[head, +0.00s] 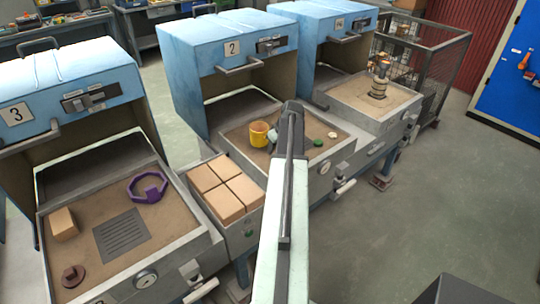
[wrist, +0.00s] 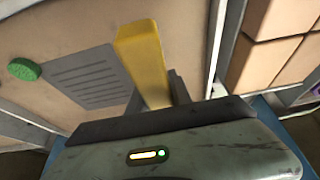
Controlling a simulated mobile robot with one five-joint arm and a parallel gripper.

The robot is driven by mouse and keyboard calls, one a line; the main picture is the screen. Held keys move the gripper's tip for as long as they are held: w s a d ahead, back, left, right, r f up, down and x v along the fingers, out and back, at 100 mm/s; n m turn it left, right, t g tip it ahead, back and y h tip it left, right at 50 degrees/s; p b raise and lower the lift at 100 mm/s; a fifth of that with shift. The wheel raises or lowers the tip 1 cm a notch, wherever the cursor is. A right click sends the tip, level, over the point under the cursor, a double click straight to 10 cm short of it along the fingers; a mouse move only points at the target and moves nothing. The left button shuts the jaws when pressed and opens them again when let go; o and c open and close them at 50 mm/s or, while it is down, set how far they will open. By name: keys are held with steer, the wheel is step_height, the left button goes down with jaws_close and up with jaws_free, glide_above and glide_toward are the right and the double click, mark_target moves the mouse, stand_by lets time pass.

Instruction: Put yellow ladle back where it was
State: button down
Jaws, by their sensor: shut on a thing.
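The yellow ladle shows in the head view as a yellow cup-shaped part (head: 259,134) over the sandy bed of the box marked 2 (head: 232,48). In the wrist view a straight yellow bar of the ladle (wrist: 142,60) stands between the dark fingers of my gripper (wrist: 157,93), which is shut on it. In the head view my arm hides most of the gripper and the rest of the ladle. I cannot tell whether the ladle touches the bed (head: 238,136).
A green disc (head: 318,143) and a pale shell-like piece (head: 331,135) lie on the same bed, beside a dark slotted plate (wrist: 85,75). Tan bricks (head: 226,190) fill a bin at left. Box 3's bed holds a purple ring (head: 148,196). A stacked metal piece (head: 379,82) stands on box 1's bed.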

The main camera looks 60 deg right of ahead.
mark_target(268, 158)
steer(key=shift+w+a, duration=0.15)
steer(key=shift+w, duration=0.4)
steer(key=f+b, duration=0.4)
steer(key=shift+w+a, duration=0.1)
steer(key=shift+w, duration=0.15)
steer(key=shift+r, duration=0.2)
steer(key=shift+f, duration=0.15)
steer(key=c, duration=1.2)
jaws_free()
steer(key=shift+o, duration=0.2)
steer(key=p+v, duration=1.1)
steer(key=v, duration=0.1)
steer(key=shift+r+p, duration=0.3)
steer(key=shift+p, duration=0.05)
steer(key=shift+f, duration=0.15)
